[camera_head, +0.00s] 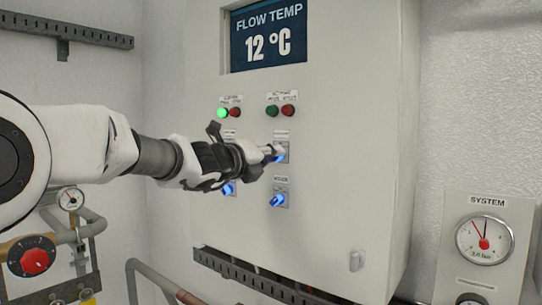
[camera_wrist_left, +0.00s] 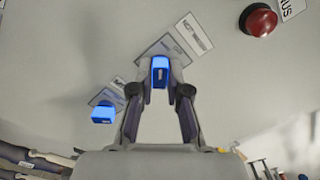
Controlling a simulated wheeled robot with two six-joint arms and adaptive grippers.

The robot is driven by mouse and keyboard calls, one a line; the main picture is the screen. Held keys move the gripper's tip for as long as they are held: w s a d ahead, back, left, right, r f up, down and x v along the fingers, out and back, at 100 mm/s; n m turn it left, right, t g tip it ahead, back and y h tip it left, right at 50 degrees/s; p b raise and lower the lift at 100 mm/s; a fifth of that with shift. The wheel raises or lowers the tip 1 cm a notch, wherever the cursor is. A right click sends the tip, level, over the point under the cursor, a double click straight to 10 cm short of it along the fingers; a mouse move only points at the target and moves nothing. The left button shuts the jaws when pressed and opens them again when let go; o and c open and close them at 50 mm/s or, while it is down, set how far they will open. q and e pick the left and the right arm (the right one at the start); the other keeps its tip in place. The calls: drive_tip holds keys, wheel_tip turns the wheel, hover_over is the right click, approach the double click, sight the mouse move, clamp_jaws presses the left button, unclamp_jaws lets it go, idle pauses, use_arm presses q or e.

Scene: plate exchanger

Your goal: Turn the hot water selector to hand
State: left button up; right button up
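The control panel (camera_head: 330,190) carries several selector switches with blue-lit knobs. My left gripper (camera_head: 273,152) is at the upper right selector (camera_head: 283,155), its fingers on both sides of the knob. In the left wrist view, the blue knob (camera_wrist_left: 160,72) stands upright between the fingertips of my left gripper (camera_wrist_left: 160,76), which look closed in on it. The label beside this knob is too small to read. A lower right selector (camera_head: 279,200) and a lower left selector (camera_head: 229,189) are free. The upper left selector is mostly hidden by my gripper. My right gripper is not in view.
Green and red lamps (camera_head: 280,111) sit above the selectors, below a display (camera_head: 268,36) reading 12 °C. A red button or lamp (camera_wrist_left: 258,19) shows in the left wrist view. A cable tray (camera_head: 250,278) runs under the panel. A system gauge (camera_head: 485,240) is at right.

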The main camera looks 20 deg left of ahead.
use_arm(q)
drive_tip(key=o, duration=0.4)
drive_tip(key=shift+f, duration=0.1)
drive_tip(key=shift+w+d, duration=0.15)
